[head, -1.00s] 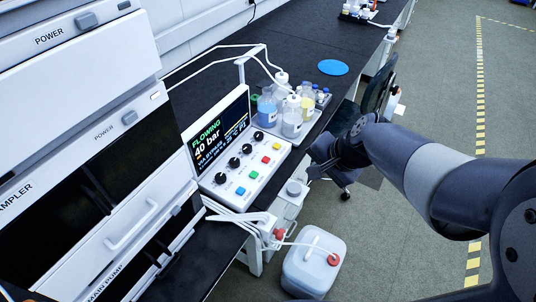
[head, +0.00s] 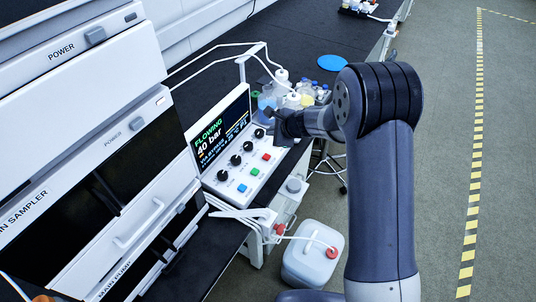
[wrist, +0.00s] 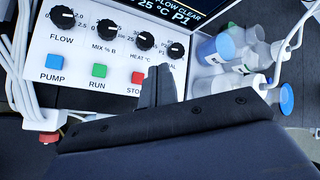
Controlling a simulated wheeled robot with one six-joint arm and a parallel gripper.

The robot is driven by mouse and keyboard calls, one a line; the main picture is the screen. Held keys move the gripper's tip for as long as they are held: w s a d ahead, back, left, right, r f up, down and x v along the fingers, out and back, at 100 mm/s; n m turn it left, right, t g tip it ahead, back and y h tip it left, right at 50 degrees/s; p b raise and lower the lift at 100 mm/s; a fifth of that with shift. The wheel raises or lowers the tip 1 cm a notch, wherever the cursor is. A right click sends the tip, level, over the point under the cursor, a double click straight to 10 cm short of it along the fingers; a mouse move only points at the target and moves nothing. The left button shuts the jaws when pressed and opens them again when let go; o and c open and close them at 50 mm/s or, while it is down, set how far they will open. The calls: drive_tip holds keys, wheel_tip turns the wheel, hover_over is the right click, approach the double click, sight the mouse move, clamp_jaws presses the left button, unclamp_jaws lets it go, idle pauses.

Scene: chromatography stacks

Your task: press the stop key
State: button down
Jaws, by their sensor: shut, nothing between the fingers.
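The red stop key (wrist: 138,77) is on the front of the white control panel (wrist: 75,85), partly labelled "STO" in the wrist view. In the head view the red key (head: 266,157) is at the right of the visible key row. My gripper (wrist: 158,72) is shut and empty, its fingertips over the panel just right of the red key. A gap to the panel is hard to judge.
The green run key (wrist: 99,71) and blue pump key (wrist: 54,62) are left of the red key. Black knobs (wrist: 104,30) line the panel above the keys. Capped bottles (wrist: 225,45) stand close at the right. White tubing (head: 235,212) hangs by the panel's lower edge.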

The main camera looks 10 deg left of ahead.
drive_tip(key=shift+w+a+f+m, duration=0.35)
drive_tip(key=shift+w+f, duration=0.05)
drive_tip(key=shift+f, duration=0.25)
drive_tip(key=shift+w+a+f+m, duration=0.35)
drive_tip(key=shift+f, duration=0.3)
drive_tip(key=shift+f, duration=0.1)
drive_tip(key=b, duration=0.6)
hover_over(269, 158)
wheel_tip(269, 158, down, 8)
drive_tip(key=shift+w+r, duration=0.1)
drive_tip(key=shift+r, duration=0.1)
drive_tip(key=shift+f+b, duration=0.5)
idle(0.5)
drive_tip(key=shift+f+b, duration=0.45)
drive_tip(key=shift+b, duration=0.15)
drive_tip(key=shift+f+b, duration=0.45)
drive_tip(key=shift+b, duration=0.15)
idle(0.6)
idle(0.3)
drive_tip(key=shift+r+p, duration=0.65)
drive_tip(key=shift+r, duration=0.3)
